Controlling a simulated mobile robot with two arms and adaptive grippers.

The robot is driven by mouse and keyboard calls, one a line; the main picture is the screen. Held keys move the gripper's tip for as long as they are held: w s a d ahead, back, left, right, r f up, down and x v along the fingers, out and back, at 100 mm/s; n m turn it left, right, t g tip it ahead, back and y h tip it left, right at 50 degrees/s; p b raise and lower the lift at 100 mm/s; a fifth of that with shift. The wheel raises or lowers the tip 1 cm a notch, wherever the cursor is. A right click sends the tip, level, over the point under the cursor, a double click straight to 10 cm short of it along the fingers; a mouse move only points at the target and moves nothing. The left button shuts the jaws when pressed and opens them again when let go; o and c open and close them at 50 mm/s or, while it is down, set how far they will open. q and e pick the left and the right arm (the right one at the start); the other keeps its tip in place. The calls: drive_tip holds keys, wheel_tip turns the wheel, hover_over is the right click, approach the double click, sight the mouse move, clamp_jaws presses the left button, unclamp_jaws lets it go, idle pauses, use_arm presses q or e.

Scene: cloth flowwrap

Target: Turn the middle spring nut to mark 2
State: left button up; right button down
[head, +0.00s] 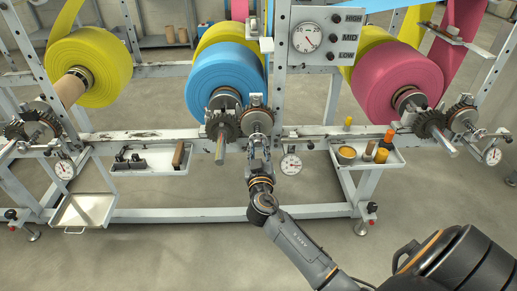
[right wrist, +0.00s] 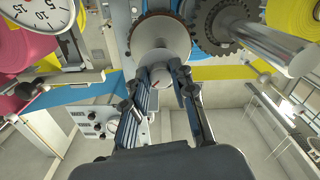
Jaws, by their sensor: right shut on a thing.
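The middle station carries a blue roll (head: 222,80) with a dark toothed wheel (head: 222,126) and a toothed disc (head: 257,119) in front. My right gripper (head: 257,139) reaches up to the front of that disc. In the right wrist view its two fingers (right wrist: 161,72) are shut on the middle spring nut (right wrist: 161,78), a small pale round part with a red mark on its face. The disc (right wrist: 160,36) shows just behind the nut. The numbers around the nut are too small to read. My left gripper is in neither view.
A dial gauge (head: 291,164) hangs just right of my right gripper; a dial (right wrist: 40,22) shows in the right wrist view. A metal shaft (head: 219,152) sticks out on the left. A parts tray (head: 387,160) is at right, an empty tray (head: 84,211) at lower left.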

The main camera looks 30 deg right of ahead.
drive_tip(key=n, duration=0.3)
drive_tip(key=shift+n, duration=1)
drive_tip(key=n+p, duration=0.1)
drive_tip(key=n, duration=0.2)
drive_tip(key=shift+d+r+n, duration=0.1)
drive_tip(key=shift+r+n, duration=0.05)
drive_tip(key=shift+n, duration=0.15)
drive_tip(key=n+p, duration=0.1)
drive_tip(key=n, duration=0.2)
drive_tip(key=shift+n, duration=0.4)
use_arm(q)
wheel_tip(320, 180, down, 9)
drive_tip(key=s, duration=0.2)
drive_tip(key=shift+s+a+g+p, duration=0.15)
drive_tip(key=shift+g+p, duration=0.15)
drive_tip(key=shift+p, duration=0.1)
use_arm(e)
drive_tip(key=shift+n, duration=0.8)
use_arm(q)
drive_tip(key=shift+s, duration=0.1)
